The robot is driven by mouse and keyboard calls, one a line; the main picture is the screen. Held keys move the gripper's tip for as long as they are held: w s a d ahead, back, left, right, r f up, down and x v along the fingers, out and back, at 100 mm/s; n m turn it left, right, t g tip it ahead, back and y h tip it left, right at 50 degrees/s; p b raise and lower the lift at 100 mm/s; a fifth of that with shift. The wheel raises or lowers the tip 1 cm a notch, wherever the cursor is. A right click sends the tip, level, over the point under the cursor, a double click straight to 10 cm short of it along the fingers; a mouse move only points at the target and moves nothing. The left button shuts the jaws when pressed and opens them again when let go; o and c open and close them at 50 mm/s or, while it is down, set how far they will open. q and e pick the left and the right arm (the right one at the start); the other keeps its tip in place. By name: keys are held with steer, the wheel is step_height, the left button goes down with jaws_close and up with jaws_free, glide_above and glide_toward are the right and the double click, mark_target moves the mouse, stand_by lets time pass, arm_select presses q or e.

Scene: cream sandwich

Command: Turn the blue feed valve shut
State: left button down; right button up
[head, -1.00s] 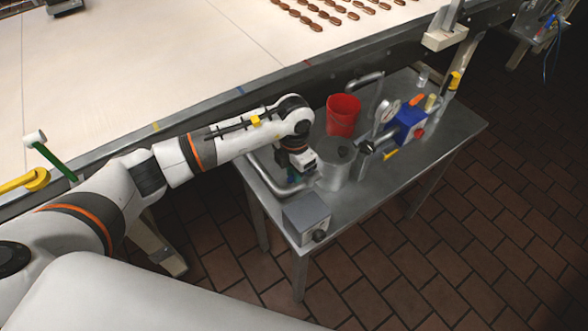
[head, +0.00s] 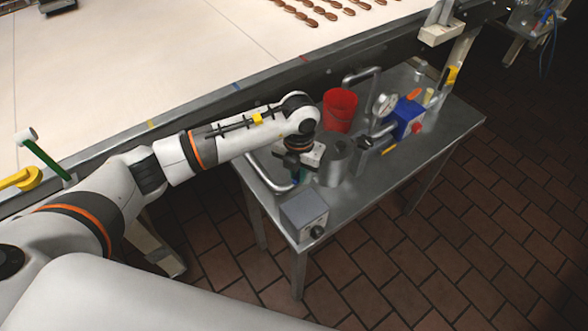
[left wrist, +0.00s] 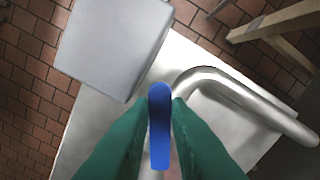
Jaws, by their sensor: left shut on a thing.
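The blue feed valve's handle (left wrist: 160,125) is a flat blue lever in the left wrist view, upright in the picture between two green fingers. My left gripper (left wrist: 160,118) is shut on it, with a fingertip against each side. In the head view my left gripper (head: 297,172) is low at the left end of the steel table, beside the bent pipe (head: 268,176). The handle is mostly hidden there by my wrist. The valve body is not clear in either view. My right gripper is not in view.
A grey box with a black knob (head: 304,214) stands close in front of the gripper. A steel pot (head: 334,165) is just right of it, with a red bucket (head: 340,110) behind. A gauge (head: 384,104) and blue pump unit (head: 408,117) stand further right. The conveyor (head: 120,60) runs behind.

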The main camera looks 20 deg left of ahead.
arm_select(q)
steer(key=shift+w+d+n+b, duration=0.4)
steer(key=shift+d+n, duration=0.35)
steer(key=shift+n, duration=1.3)
steer(key=shift+w+d+n+b, duration=0.25)
steer(key=shift+d+n+b, duration=0.4)
steer(key=shift+n, duration=1.35)
steer(key=shift+w+d+n+b, duration=0.35)
steer(key=shift+d+n, duration=0.55)
steer(key=shift+n, duration=1.15)
steer(key=shift+r, duration=0.1)
steer(key=c, duration=1.4)
jaws_free()
steer(key=shift+o, duration=0.2)
step_height(320, 180, up, 12)
steer(key=b, duration=0.3)
